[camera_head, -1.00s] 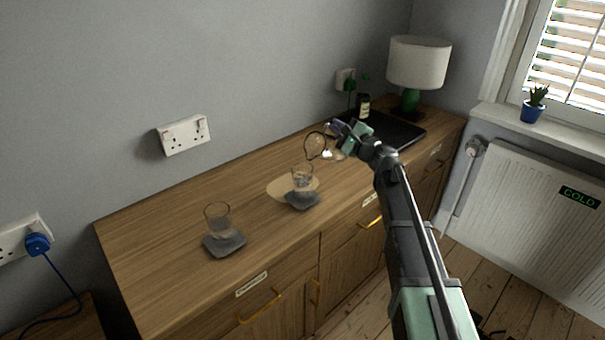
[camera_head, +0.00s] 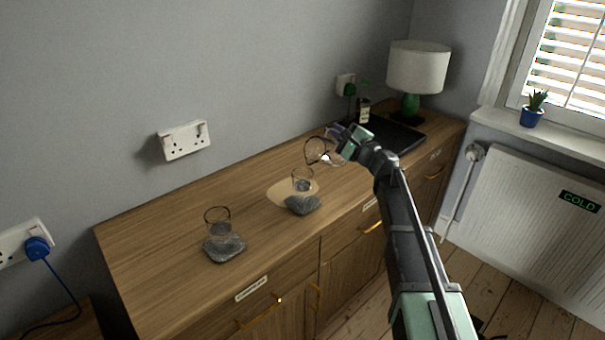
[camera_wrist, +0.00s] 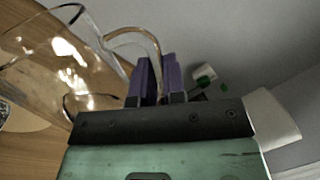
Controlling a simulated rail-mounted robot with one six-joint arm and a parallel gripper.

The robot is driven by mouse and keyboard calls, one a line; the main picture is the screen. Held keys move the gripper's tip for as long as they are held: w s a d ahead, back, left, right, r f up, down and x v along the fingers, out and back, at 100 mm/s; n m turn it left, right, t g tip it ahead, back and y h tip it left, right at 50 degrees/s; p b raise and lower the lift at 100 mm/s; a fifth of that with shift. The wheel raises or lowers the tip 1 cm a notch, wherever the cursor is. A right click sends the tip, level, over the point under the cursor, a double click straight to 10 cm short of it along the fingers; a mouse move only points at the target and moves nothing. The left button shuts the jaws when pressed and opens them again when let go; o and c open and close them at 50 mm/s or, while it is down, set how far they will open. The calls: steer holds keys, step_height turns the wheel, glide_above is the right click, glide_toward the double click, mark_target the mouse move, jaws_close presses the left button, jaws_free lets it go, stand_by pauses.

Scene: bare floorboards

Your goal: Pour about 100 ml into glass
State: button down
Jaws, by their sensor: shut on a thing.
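My gripper (camera_head: 337,132) is shut on the handle of a clear glass jug (camera_head: 316,151), which it holds above the sideboard. In the wrist view, the purple fingers (camera_wrist: 158,76) close at the looped handle, and the jug body (camera_wrist: 70,75) fills the left. The jug looks tilted; its liquid level is hard to tell. Another clear glass (camera_head: 217,221) stands on a dark coaster (camera_head: 226,250) further left. What either glass holds is unclear.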

stand_by(0.8)
steer(key=f+m+b, duration=0.1)
steer(key=w+d+f+m+b, duration=0.1)
steer(key=f+m+b, duration=0.1)
steer(key=f+m+h+b, duration=0.1)
steer(key=f, duration=0.1)
steer(key=shift+w+d+f+m, duration=0.1)
steer(key=shift+w+d+m, duration=0.05)
steer(key=shift+w+m, duration=0.15)
steer(key=shift+w+d+f+m+h+b, duration=0.25)
steer(key=shift+w+d+f+m+b, duration=0.4)
steer(key=shift+m, duration=0.7)
steer(key=shift+w+d+f+m+h+b, duration=0.3)
steer(key=shift+w+d+f+m, duration=0.25)
steer(key=shift+f+m, duration=0.6)
steer(key=shift+w+d+f+m+h+b, duration=0.25)
steer(key=shift+w+d+f+m+b, duration=0.35)
steer(key=shift+m, duration=1)
steer(key=shift+w+a+r, duration=0.1)
steer(key=shift+r, duration=0.05)
